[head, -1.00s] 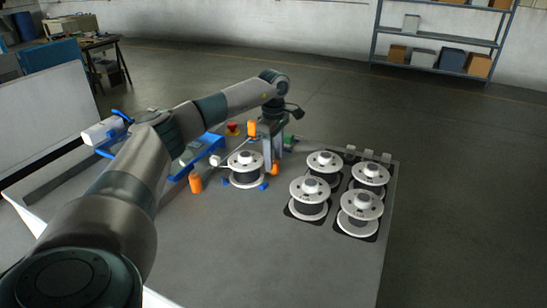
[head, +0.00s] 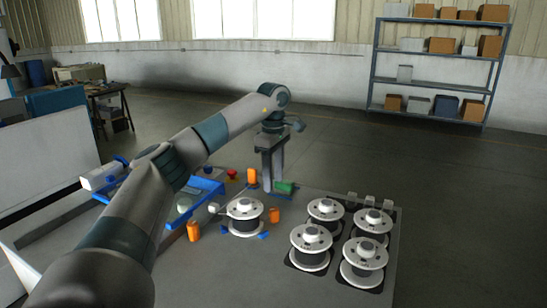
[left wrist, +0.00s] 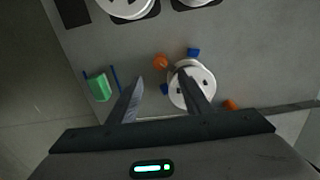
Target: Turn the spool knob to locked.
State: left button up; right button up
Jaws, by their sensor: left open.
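My left gripper (head: 271,188) is open and points down, behind and right of the spool and above the table. In the left wrist view, the open fingers (left wrist: 161,74) show an orange piece (left wrist: 160,62) between and beyond their tips, and one finger partly covers the spool (left wrist: 205,90). My right gripper is not in view.
Several spools (head: 311,260) stand on dark pads at the right of the table (head: 230,275). Orange pieces (head: 193,231) stand around the single spool. A green block (head: 285,187) and a red button (head: 232,174) are behind it. The table's front middle is clear.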

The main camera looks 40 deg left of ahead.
pick_arm(q)
notch_tip(320, 180, up, 8)
jog(key=shift+f, duration=0.25)
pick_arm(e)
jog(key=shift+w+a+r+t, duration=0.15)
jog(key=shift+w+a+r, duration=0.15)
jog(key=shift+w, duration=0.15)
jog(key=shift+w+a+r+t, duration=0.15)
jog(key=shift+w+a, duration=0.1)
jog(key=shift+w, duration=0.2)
pick_arm(q)
jog(key=shift+d, duration=0.1)
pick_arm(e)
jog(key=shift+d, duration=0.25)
